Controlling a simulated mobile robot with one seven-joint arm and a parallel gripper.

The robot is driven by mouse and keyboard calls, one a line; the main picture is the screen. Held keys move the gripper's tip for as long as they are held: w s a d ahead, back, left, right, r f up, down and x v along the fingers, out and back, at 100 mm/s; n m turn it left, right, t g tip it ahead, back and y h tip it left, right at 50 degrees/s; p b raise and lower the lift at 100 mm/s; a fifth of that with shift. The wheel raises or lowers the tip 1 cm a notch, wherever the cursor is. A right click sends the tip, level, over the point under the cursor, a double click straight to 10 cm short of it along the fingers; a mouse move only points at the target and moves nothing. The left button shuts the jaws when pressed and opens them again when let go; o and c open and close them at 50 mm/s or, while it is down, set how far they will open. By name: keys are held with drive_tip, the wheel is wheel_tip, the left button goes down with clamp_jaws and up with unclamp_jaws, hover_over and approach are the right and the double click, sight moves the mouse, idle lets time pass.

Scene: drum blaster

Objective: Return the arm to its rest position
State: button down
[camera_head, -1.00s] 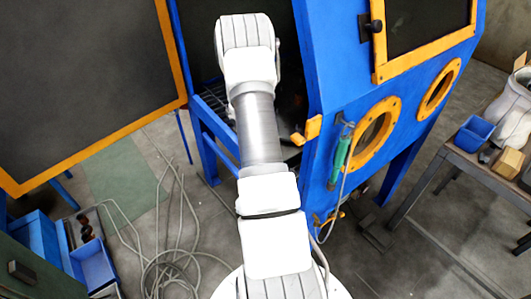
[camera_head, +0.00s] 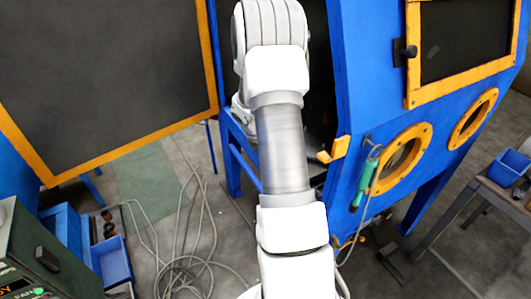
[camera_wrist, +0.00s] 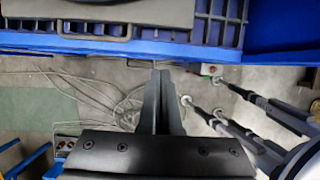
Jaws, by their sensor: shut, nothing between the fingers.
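My gripper (camera_wrist: 163,80) shows in the wrist view as dark fingers closed together, with nothing between them. Below its tips lies the grey floor with loose cables. In the head view my white and silver arm reaches up toward the open side of the blue blasting cabinet (camera_head: 365,75). The gripper itself is hidden there behind the arm. In the wrist view a blue edge of the cabinet (camera_wrist: 150,46) and a dark slatted grate (camera_wrist: 215,22) lie just ahead of the gripper, apart from its tips as far as I can see.
The open door (camera_head: 95,80) with its orange frame stands left of the arm. An orange latch (camera_head: 335,150) and a green-handled hose tool (camera_head: 367,172) are on the cabinet's right face. A blue bin (camera_head: 110,262) is at lower left. A table (camera_head: 480,205) stands at right. Cables (camera_head: 190,265) lie on the floor.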

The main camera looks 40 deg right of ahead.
drive_tip(key=shift+r, duration=0.1)
drive_tip(key=s+a+r+m+t, duration=0.3)
drive_tip(key=a+r+m, duration=0.5)
drive_tip(key=a+r, duration=0.9)
drive_tip(key=s+a+r+m+t+y, duration=0.3)
drive_tip(key=s+a+r+m, duration=0.4)
drive_tip(key=s+a+r, duration=0.3)
drive_tip(key=s+a+y, duration=0.1)
drive_tip(key=s+a, duration=0.3)
drive_tip(key=a, duration=0.1)
drive_tip(key=shift+s+m, duration=0.35)
drive_tip(key=shift+m, duration=0.05)
